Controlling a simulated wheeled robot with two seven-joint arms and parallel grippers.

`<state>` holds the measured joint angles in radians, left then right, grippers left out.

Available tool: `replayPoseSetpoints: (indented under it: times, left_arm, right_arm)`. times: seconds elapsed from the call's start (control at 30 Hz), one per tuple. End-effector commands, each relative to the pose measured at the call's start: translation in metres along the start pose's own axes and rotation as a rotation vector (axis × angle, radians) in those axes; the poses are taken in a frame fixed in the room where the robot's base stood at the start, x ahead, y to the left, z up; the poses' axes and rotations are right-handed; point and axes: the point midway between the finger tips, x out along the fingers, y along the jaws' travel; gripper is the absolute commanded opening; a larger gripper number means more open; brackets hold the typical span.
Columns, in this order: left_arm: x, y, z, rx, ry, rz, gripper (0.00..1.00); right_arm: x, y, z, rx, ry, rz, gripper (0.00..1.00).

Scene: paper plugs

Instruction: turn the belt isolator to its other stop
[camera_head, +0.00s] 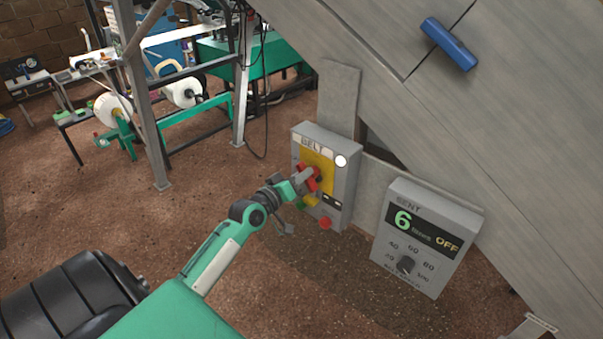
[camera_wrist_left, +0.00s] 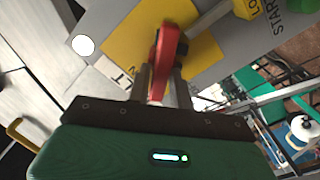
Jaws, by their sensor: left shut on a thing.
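The belt isolator is a red handle (camera_wrist_left: 168,52) on a yellow plate (camera_wrist_left: 133,42). It is on the front of a grey box labelled BELT (camera_head: 347,200) in the head view. My left gripper (camera_head: 306,176) is at the handle, and its fingers partly cover it there. In the left wrist view the two dark fingers of my left gripper (camera_wrist_left: 160,88) stand on either side of the red handle, shut on it. The handle's pointing direction against its plate marks is hard to read. My right gripper is in neither view.
A second grey box labelled SENT (camera_head: 428,240), with a display and a black dial (camera_head: 405,265), stands to the right. A white round lamp (camera_head: 341,161) and a red button (camera_head: 325,223) are on the belt box. A sloping grey panel with a blue handle (camera_head: 449,44) rises above.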

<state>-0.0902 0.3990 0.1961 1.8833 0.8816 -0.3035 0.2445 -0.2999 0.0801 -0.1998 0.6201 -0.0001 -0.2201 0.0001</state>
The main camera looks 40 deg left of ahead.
Motion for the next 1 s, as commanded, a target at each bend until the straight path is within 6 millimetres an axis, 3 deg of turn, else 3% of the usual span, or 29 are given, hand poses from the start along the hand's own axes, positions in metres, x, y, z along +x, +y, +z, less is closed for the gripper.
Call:
replayPoseSetpoints:
  times: [0.6,1.0]
  left_arm:
    - [0.0,-0.007,0.0,-0.577,0.004,0.001,0.0]
    - [0.0,-0.009,0.002,-0.829,0.005,0.003,0.0]
  right_arm:
    - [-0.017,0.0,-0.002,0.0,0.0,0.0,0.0]
    - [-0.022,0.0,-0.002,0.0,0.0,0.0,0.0]
